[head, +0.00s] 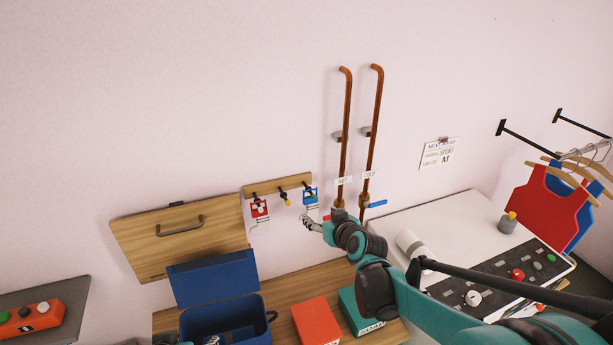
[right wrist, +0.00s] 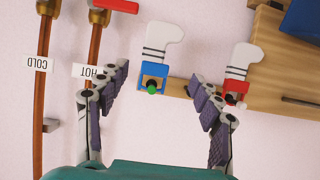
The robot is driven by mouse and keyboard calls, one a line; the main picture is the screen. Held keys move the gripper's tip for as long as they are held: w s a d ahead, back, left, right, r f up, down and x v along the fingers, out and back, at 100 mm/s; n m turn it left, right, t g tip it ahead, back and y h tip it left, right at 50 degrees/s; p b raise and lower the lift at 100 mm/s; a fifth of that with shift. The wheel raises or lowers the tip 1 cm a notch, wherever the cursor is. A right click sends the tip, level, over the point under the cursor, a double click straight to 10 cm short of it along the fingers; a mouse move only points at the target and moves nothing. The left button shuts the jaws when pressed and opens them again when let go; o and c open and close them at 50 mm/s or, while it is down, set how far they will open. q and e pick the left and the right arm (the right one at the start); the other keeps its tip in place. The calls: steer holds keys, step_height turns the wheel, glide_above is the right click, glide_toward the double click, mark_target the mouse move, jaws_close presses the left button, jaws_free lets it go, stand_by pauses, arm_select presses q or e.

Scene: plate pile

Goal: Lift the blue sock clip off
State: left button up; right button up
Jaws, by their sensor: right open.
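The blue sock clip (head: 310,193) hangs at the right end of a wooden peg rail (head: 276,186) on the wall. In the right wrist view, which is upside down, the blue clip (right wrist: 153,70) carries a white sock (right wrist: 161,40) with dark stripes, and a green knob shows on it. My right gripper (head: 312,223) is just below the clip in the head view. In the wrist view its open fingers (right wrist: 158,78) stand either side of the clip, apart from it.
A red sock clip (head: 259,208) hangs at the rail's left end, close to one finger in the wrist view. Two copper pipes (head: 345,140) with valves stand right of the rail. Below are an open blue box (head: 190,325), a red box (head: 315,322) and a green box (head: 352,308).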

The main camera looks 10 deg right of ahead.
mark_target(311, 199)
steer(key=shift+t, duration=0.3)
steer(key=x, duration=0.3)
steer(key=r+x, duration=0.1)
steer(key=x, duration=0.5)
steer(key=shift+w+r+p, duration=0.3)
steer(key=shift+w+p, duration=0.1)
steer(key=shift+w, duration=0.15)
steer(key=c, duration=1.2)
steer(key=shift+c, duration=0.2)
steer(key=shift+r, duration=0.2)
steer(key=shift+r, duration=0.25)
